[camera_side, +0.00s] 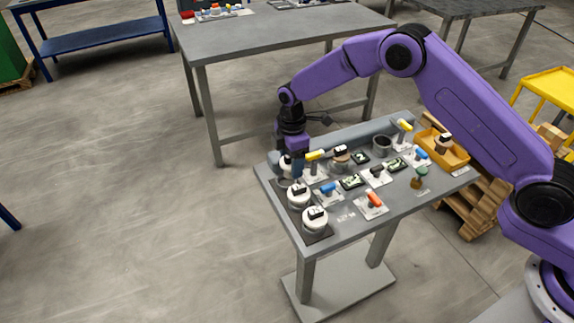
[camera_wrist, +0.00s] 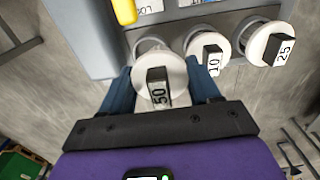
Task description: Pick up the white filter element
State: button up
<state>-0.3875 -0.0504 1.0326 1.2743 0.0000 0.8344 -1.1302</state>
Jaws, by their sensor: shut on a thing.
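A white round filter element with a black block marked 50 (camera_wrist: 158,72) is between the blue fingers of my gripper (camera_wrist: 160,90) in the wrist view. My gripper (camera_side: 287,163) is shut on it at the bench's left corner. In the side view this white element (camera_side: 284,171) is partly hidden by my gripper; I cannot tell whether it is lifted. Two similar white elements stand beside it in a row, one marked 10 (camera_wrist: 207,53) and one marked 25 (camera_wrist: 270,45).
The grey bench (camera_side: 345,228) carries yellow-, blue- and red-handled clamps, such as the red-handled one (camera_side: 374,202), right of the elements. A yellow tray (camera_side: 455,158) and a grey cup (camera_side: 382,145) stand farther back. Open floor lies left of the bench.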

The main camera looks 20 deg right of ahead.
jog(key=s+d+r, duration=0.5)
jog(key=s+r, duration=0.3)
jog(key=s, duration=0.3)
jog(key=s+d+m, duration=0.3)
jog(key=d+m, duration=0.6)
jog(key=d, duration=0.1)
jog(key=s+d+m, duration=0.4)
jog(key=d+m, duration=0.5)
jog(key=d, duration=0.1)
jog(key=shift+d, duration=0.25)
jog(key=shift+r, duration=0.1)
jog(key=w+a+n, duration=0.3)
jog(key=a+n, duration=0.6)
jog(key=a, duration=0.1)
jog(key=w+a+n, duration=0.3)
jog(key=a+n, duration=0.6)
jog(key=a, duration=0.1)
jog(key=shift+w+a, duration=0.25)
jog(key=shift+w, duration=0.15)
